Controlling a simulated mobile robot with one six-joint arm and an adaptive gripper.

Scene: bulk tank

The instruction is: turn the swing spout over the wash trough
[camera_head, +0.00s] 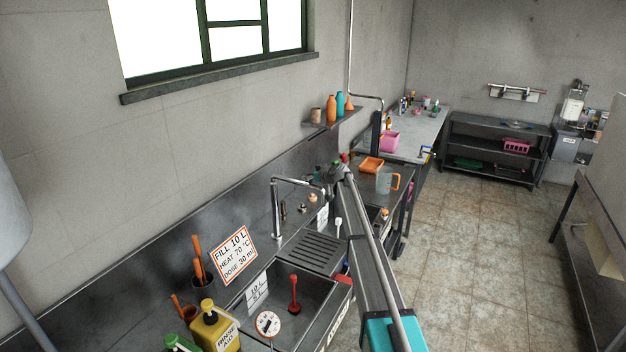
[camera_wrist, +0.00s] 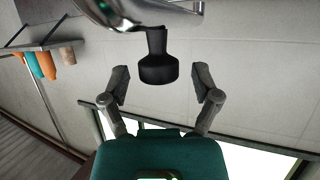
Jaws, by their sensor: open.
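The swing spout (camera_head: 298,182) is a chrome pipe that rises from the back of the steel counter and bends over to the right. Its arm lies above the area past the ribbed drainboard, not over the wash trough (camera_head: 318,292), which is nearer the camera. My gripper (camera_head: 336,174) is by the far end of the spout. In the wrist view my gripper (camera_wrist: 161,82) is open, one finger on each side of a black flared knob (camera_wrist: 158,67) below shiny chrome metal (camera_wrist: 125,12). Gaps show on both sides of the knob. The spout's tip is partly hidden in the head view.
A red brush (camera_head: 294,292) and a dial thermometer (camera_head: 268,323) are at the trough. A yellow rinse-aid bottle (camera_head: 213,328) and a sign (camera_head: 234,256) stand to its left. The drainboard (camera_head: 315,250) lies under the spout. A clear jug (camera_head: 384,181) is beyond my arm.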

